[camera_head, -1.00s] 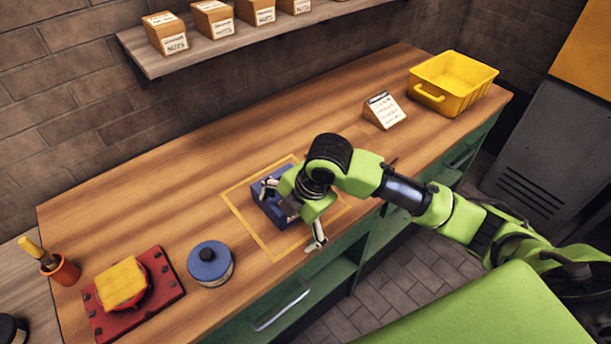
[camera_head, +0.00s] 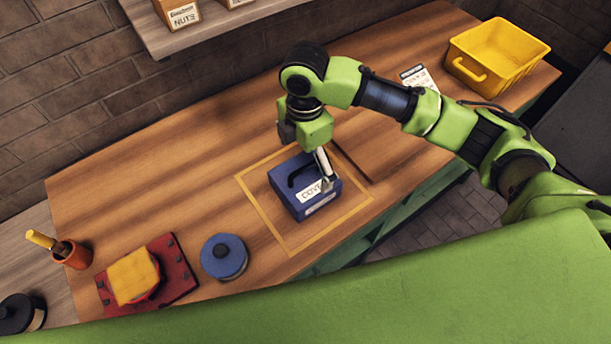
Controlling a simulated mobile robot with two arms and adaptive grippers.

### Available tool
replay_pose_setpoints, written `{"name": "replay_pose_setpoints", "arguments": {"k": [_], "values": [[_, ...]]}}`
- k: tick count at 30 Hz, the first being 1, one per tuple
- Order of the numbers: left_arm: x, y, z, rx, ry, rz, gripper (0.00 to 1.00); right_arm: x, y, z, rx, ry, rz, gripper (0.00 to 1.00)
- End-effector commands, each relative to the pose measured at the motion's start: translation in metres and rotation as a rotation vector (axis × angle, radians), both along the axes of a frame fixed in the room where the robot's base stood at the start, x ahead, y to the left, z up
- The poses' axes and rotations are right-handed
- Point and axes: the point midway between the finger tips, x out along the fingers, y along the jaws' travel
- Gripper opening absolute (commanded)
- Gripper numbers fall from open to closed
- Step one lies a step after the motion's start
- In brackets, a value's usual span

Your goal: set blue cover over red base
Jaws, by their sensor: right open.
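The blue cover (camera_head: 296,206) is a block with a dark handle on top and a white label with partly hidden lettering. It sits inside the yellow outlined square on the wooden bench. The red base (camera_head: 183,274) lies flat at the front left of the bench, with a yellow block (camera_head: 133,277) on top of it. My right gripper (camera_head: 308,168) is open over the cover, pointing down. One pale finger shows in front of the handle at the cover's right side; the other finger is hidden. I cannot tell whether it touches the cover. My left gripper is not in view.
A round blue lidded pot (camera_head: 224,258) stands between the red base and the outlined square. An orange cup (camera_head: 73,254) with a yellow-handled tool is at the left. A yellow bin (camera_head: 497,58) and a card (camera_head: 416,79) stand at the right. The bench's back left is clear.

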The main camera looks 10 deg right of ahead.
Motion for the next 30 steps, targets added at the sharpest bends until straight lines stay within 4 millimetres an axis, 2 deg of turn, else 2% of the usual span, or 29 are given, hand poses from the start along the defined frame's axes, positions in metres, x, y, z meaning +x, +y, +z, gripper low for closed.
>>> {"name": "replay_pose_setpoints", "arguments": {"k": [2, 5, 8, 12, 14, 20, 28, 30], "values": [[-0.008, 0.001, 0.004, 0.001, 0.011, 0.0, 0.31, 0.0, 0.0, -0.013, -0.001, 0.003, -0.002, 1.0], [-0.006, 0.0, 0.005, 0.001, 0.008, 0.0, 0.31, 0.0, 0.0, -0.024, 0.0, 0.002, -0.002, 1.0], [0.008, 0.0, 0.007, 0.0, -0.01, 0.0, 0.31, 0.0, 0.0, -0.029, 0.0, 0.0, -0.001, 1.0], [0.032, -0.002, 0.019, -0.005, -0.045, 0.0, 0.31, -0.003, 0.0, -0.042, -0.001, 0.004, 0.0, 1.0], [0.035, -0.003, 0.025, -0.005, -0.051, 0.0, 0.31, -0.004, 0.001, -0.051, -0.002, 0.004, 0.0, 1.0], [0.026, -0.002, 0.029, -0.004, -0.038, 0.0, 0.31, -0.004, 0.001, -0.077, 0.0, 0.001, 0.001, 1.0], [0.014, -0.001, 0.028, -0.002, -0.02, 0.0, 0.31, -0.004, 0.001, -0.081, 0.001, -0.002, 0.001, 1.0], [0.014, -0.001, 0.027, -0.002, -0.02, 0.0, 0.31, -0.004, 0.001, -0.081, 0.001, -0.002, 0.001, 0.82]]}}
